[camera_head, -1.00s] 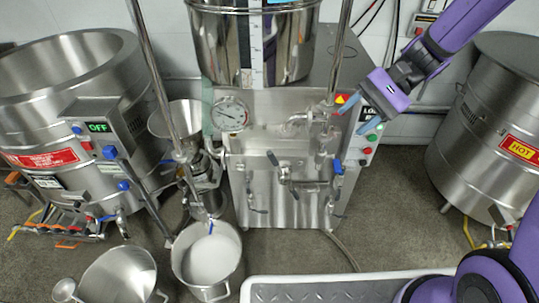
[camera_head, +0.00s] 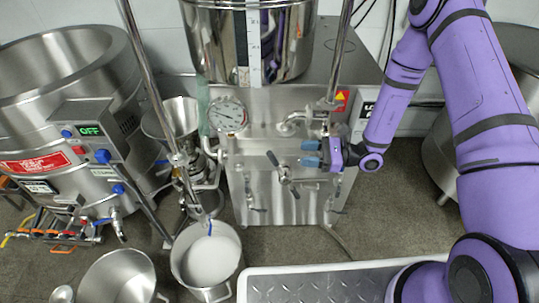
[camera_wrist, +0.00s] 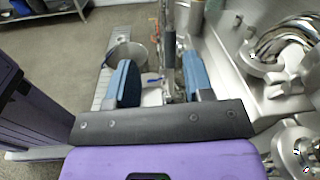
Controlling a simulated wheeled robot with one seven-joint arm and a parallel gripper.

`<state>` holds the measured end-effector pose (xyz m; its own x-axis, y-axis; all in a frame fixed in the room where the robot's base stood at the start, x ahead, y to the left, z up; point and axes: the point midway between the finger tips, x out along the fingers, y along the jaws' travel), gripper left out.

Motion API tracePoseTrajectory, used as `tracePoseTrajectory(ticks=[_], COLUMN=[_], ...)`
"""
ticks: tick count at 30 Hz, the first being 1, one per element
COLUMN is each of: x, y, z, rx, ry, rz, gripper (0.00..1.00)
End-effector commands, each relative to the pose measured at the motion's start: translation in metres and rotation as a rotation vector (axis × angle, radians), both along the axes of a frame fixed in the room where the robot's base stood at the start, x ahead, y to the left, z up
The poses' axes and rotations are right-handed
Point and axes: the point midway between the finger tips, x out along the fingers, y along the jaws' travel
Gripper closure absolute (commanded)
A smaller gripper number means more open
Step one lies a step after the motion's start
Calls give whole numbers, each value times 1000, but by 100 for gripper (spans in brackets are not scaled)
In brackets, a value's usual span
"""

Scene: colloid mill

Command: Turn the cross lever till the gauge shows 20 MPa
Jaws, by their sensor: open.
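The pressure gauge (camera_head: 228,115) is a round white dial on the front of the steel mill in the head view; its reading is too small to tell. The cross lever (camera_head: 283,172), a metal handle with dark-ended arms, sits lower on the same front panel. My gripper (camera_head: 304,153) is open in front of the panel, just right of and slightly above the lever, with its blue fingers pointing left. In the wrist view the open fingers (camera_wrist: 160,78) show metal rods and fittings beyond them; I cannot tell whether they touch the lever.
A pot of pale liquid (camera_head: 208,258) stands on the floor below the outlet, with an empty steel pot (camera_head: 118,278) beside it. A large steel vat (camera_head: 70,80) with an OFF display is at left. A pipe elbow (camera_head: 290,124) juts out above my gripper.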

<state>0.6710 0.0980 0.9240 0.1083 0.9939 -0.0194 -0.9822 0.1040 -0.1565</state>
Motion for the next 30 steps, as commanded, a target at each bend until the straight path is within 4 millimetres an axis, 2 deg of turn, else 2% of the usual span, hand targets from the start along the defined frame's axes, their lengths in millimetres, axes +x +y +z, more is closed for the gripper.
tracePoseTrajectory(ticks=[1,3,6,13,24,30], x=[-1,0,0,3,15,21], y=[0,0,-1,9,70,94], z=[-13,-25,-37,-42,-41,-41], rx=[10,21,28,32,32,32], ry=[25,47,66,74,72,73], rz=[-28,-61,-92,-107,-103,-104], gripper=[53,53,53,53,53,53])
